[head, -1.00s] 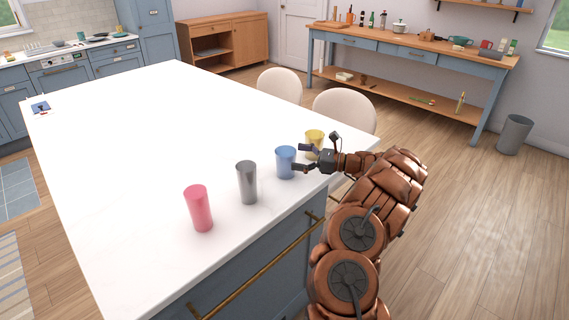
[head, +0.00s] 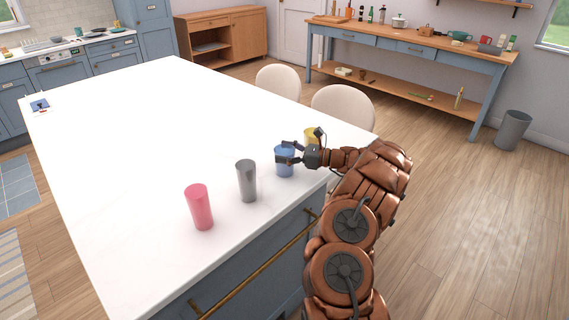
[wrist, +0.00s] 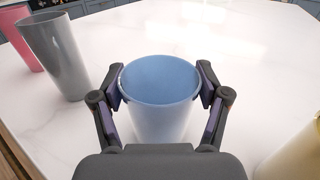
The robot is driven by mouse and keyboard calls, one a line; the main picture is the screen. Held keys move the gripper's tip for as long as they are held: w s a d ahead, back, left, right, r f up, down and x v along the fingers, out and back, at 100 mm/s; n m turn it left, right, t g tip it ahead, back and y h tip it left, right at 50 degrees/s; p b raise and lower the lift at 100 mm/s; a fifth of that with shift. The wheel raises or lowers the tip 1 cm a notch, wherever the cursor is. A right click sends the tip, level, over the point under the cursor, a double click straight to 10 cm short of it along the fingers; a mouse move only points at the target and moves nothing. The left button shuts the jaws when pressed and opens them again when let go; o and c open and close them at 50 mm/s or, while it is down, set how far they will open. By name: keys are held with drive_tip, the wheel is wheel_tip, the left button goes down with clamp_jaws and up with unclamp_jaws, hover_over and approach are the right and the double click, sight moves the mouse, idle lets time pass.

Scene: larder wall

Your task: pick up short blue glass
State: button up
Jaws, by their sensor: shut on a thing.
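The short blue glass (head: 284,164) stands upright on the white island top near its right edge. In the wrist view the blue glass (wrist: 160,98) sits between the two fingers of my gripper (wrist: 160,100), its open rim facing up. My gripper (head: 289,153) is shut on the glass, one finger on each side of it. In the head view the fingers cover part of the glass's upper side. I cannot see a gap under the glass.
A grey glass (head: 246,181) and a pink glass (head: 199,207) stand in a row to the left. A yellow glass (head: 310,136) stands close behind my gripper. The white island top (head: 130,150) is largely clear beyond the row. Two pale chairs (head: 342,106) stand at its far side.

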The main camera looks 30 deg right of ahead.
drive_tip(key=c, duration=0.5)
drive_tip(key=shift+o, duration=0.2)
drive_tip(key=shift+r, duration=0.15)
